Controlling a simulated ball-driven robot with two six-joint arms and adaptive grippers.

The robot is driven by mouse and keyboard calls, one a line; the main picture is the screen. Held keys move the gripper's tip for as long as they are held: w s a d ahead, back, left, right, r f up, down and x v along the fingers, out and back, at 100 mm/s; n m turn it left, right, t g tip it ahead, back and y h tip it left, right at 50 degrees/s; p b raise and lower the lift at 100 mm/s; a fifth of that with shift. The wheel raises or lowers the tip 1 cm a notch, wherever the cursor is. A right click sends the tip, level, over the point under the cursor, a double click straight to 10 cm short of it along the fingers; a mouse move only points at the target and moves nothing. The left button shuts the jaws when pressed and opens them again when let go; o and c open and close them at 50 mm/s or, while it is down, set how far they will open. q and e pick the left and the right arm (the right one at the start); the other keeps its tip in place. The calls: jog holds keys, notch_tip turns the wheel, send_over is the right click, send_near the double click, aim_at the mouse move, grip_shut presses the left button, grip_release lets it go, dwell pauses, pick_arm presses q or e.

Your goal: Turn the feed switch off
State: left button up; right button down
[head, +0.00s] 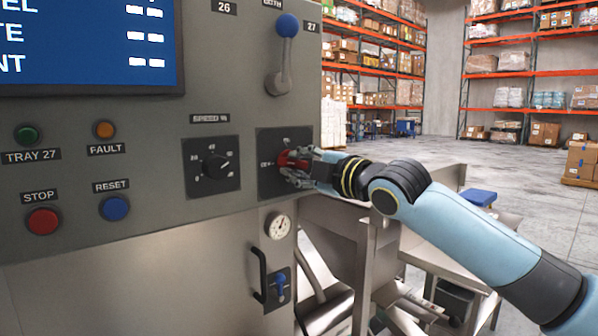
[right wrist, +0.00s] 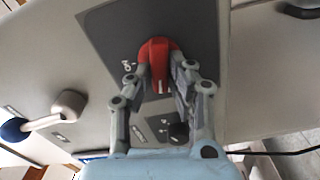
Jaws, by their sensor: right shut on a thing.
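The feed switch (head: 291,158) is a red rotary knob on a dark square plate (head: 268,185) at the panel's right edge. In the right wrist view its red grip (right wrist: 158,60) shows plainly, with a white mark at its lower end, which is towards the left in the head view. The small lettering around it is partly hidden and too small to read surely. My right gripper (head: 298,166) is shut on the knob, its fingers on both sides of it (right wrist: 163,70). My left gripper is not in view.
A black speed dial (head: 215,166) sits left of the switch. A blue-balled lever (head: 286,27) is above. Stop (head: 43,221) and reset (head: 115,208) buttons are farther left. A gauge (head: 279,226) and a black handle (head: 259,274) lie below. Metal chutes stand under my right arm.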

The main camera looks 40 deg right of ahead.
jog(key=shift+f+n+b, duration=0.15)
jog(key=shift+n+b, duration=0.25)
jog(key=shift+n, duration=0.9)
jog(key=c, duration=1.2)
grip_release()
jog(key=shift+c, duration=0.2)
jog(key=shift+s, duration=0.1)
jog(key=s, duration=0.7)
jog(key=shift+s+d, duration=0.15)
jog(key=shift+d, duration=0.1)
